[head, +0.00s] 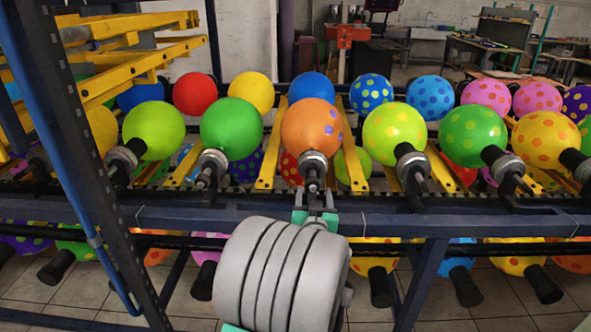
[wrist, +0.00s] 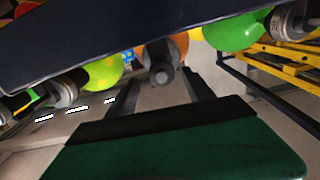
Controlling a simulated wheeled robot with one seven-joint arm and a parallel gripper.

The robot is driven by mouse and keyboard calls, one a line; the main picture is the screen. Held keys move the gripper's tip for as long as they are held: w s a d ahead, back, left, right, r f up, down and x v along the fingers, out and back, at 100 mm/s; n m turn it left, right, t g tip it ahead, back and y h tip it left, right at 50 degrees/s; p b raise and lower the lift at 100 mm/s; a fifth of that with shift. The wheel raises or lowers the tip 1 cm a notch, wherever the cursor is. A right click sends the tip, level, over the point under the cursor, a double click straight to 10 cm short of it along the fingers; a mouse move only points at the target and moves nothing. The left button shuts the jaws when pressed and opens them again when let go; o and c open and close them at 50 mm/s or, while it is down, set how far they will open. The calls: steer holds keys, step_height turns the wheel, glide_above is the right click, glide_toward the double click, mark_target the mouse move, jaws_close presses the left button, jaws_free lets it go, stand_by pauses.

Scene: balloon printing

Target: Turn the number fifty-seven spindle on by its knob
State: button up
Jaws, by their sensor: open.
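An orange balloon with purple dots (head: 311,127) sits on a spindle (head: 313,163) with a grey collar and a dark, narrow end pointing toward me. I cannot read a number on it, so I cannot confirm which spindle is fifty-seven. In the wrist view the spindle's dark round end (wrist: 162,76) shows in front of the orange balloon (wrist: 180,46). The knob itself is not clearly distinguishable.
Neighbouring spindles carry a green balloon (head: 231,127) on the left and a lime dotted balloon (head: 394,134) on the right. A dark blue rail (head: 400,222) runs across below them. A dark upright post (head: 75,150) stands at left. More balloons hang below the rail.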

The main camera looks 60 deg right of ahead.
mark_target(313, 170)
steer(key=x, duration=0.7)
steer(key=shift+w+d+p, duration=0.15)
steer(key=shift+d+p, duration=0.15)
steer(key=shift+c, duration=0.2)
